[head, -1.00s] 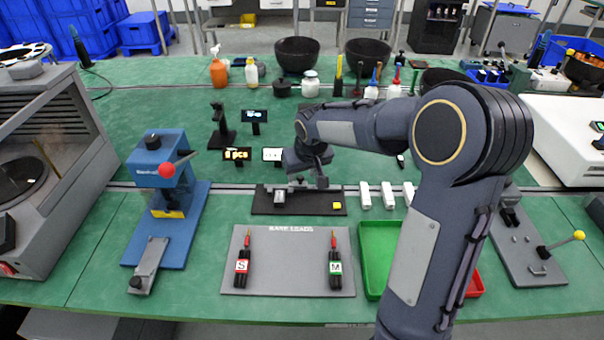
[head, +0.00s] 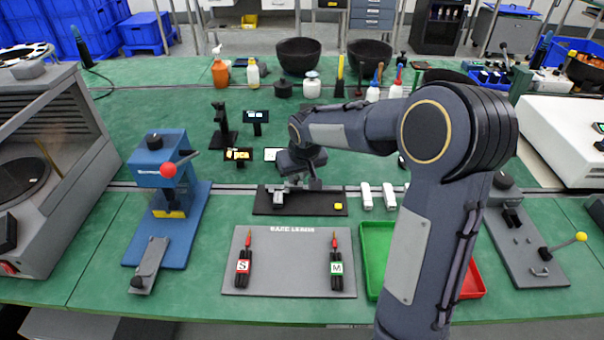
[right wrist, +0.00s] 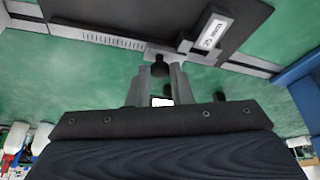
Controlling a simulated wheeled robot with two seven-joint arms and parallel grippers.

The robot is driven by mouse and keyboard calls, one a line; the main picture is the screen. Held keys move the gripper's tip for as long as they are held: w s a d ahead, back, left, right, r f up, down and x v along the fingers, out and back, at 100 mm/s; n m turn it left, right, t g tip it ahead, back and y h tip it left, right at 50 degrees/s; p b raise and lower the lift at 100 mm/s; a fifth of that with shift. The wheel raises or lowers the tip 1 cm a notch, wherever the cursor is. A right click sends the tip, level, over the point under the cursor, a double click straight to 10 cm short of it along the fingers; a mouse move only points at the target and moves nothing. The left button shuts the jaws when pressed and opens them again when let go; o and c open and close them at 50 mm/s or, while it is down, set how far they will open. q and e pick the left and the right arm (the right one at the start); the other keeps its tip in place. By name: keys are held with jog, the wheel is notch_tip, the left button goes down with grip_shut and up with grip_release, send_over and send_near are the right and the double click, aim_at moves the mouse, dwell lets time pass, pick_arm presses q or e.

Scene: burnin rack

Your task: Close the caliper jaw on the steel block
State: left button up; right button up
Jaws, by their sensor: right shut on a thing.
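The caliper stands on a dark base plate (head: 325,208) at the middle of the green bench. The steel block (head: 279,197) sits at the plate's left end; in the right wrist view the block (right wrist: 211,31) carries a white label. The caliper's graduated beam (right wrist: 100,37) runs beside the plate edge there. My right gripper (head: 304,184) is at the caliper, to the right of the block. In the right wrist view its fingers are shut on a dark round knob (right wrist: 160,66) of the caliper's slider. Whether the jaw touches the block is not clear. My left gripper is out of view.
A yellow piece (head: 338,206) is on the plate's right end. A grey board (head: 288,284) with two probe pairs and a green tray (head: 372,240) are in front. A blue press (head: 160,200) stands at left.

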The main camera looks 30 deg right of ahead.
jog(key=o, duration=0.8)
jog(key=shift+c, duration=0.2)
jog(key=v, duration=0.7)
jog(key=shift+r, duration=0.4)
jog(key=shift+s, duration=0.15)
